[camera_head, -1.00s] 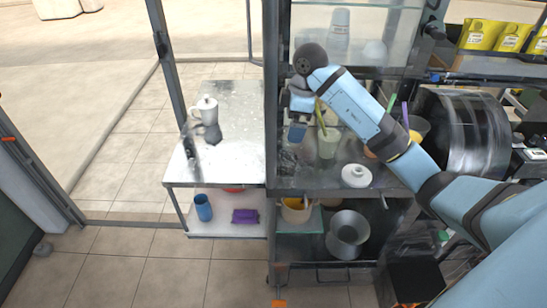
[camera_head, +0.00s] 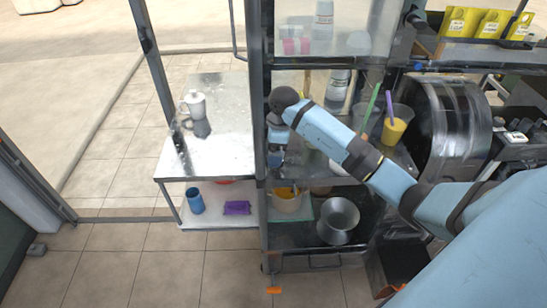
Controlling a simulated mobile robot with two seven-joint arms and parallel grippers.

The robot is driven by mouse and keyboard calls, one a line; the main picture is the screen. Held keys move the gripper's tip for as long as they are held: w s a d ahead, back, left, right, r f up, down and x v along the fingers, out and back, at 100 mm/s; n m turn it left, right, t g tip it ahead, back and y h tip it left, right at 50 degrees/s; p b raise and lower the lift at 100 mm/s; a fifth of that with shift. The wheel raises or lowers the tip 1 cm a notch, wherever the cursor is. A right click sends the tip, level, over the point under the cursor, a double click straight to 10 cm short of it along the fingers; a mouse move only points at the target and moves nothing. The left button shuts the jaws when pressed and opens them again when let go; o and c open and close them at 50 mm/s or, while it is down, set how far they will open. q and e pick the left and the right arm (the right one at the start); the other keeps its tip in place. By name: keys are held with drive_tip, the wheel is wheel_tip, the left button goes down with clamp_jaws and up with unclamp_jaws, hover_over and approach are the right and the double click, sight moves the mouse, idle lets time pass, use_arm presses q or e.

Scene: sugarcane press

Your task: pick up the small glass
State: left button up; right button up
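My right arm comes in from the right and reaches across the front of the metal shelf unit. Its gripper (camera_head: 277,157) hangs near the unit's left post, pointing down. It is small and partly hidden by its wrist, so I cannot tell whether it holds anything. I cannot clearly make out the small glass. A clear cup with a yellow straw or drink (camera_head: 393,130) and a clear cup with a green straw (camera_head: 364,115) stand on the counter behind my forearm. My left gripper is not in view.
A white side table (camera_head: 225,130) at left carries a moka pot (camera_head: 195,103). Its lower shelf holds a blue cup (camera_head: 195,201) and a purple packet (camera_head: 237,208). A metal drum (camera_head: 452,125) stands at right.

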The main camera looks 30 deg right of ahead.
drive_tip(key=shift+f, duration=0.5)
drive_tip(key=c, duration=1)
drive_tip(key=shift+r, duration=0.15)
